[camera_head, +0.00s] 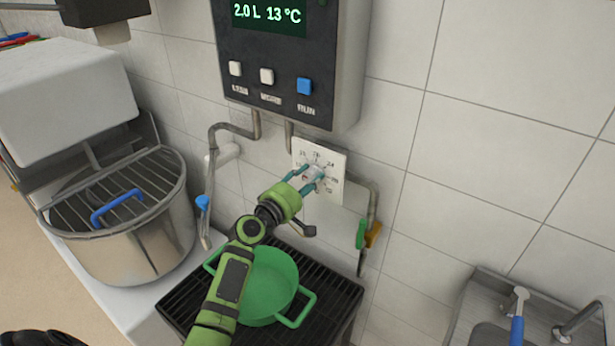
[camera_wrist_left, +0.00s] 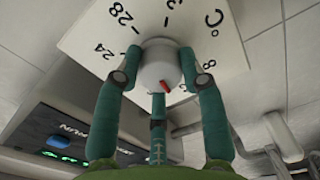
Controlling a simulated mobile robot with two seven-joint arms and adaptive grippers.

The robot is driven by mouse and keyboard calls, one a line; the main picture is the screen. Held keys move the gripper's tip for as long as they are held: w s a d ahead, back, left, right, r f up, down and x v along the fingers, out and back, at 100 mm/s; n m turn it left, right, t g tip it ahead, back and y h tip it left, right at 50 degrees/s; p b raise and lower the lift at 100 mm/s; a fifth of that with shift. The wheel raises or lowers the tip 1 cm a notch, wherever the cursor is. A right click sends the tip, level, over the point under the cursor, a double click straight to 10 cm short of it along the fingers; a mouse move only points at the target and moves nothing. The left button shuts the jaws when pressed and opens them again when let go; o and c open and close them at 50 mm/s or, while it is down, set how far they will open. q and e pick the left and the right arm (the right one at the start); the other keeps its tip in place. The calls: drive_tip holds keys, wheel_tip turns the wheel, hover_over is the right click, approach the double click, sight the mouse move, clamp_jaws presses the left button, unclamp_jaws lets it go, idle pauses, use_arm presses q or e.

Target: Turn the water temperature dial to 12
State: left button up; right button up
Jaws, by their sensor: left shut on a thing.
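The water temperature dial is a small pale round knob (camera_head: 313,174) on a white square scale plate (camera_head: 334,161) on the wall. In the left wrist view the knob (camera_wrist_left: 158,64) has a red mark low on its face; numbers such as 28, 24 and 8 and a °C sign stand around it on the plate (camera_wrist_left: 205,28). My left gripper (camera_head: 307,177) is shut on the knob, its teal fingers (camera_wrist_left: 161,85) around the sides. The exact number at the mark cannot be told. The dark control box (camera_head: 285,60) above displays 2.0 L 13 °C.
A green pot (camera_head: 268,284) stands on a black grate (camera_head: 342,297) below my left arm. A large steel pot (camera_head: 150,240) is at left. Pipes and a green-handled valve (camera_head: 361,233) flank the plate. A steel sink (camera_head: 475,300) is at lower right.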

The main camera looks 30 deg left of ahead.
use_arm(q)
drive_tip(key=shift+d+f+n, duration=0.25)
drive_tip(key=shift+f+n, duration=0.1)
drive_tip(key=shift+n, duration=0.55)
drive_tip(key=o, duration=1.1)
drive_tip(key=shift+o, duration=0.2)
drive_tip(key=shift+r, duration=0.2)
drive_tip(key=shift+s+a, duration=0.2)
drive_tip(key=shift+s, duration=0.3)
drive_tip(key=s+a, duration=0.1)
drive_tip(key=s, duration=1)
drive_tip(key=shift+a, duration=0.15)
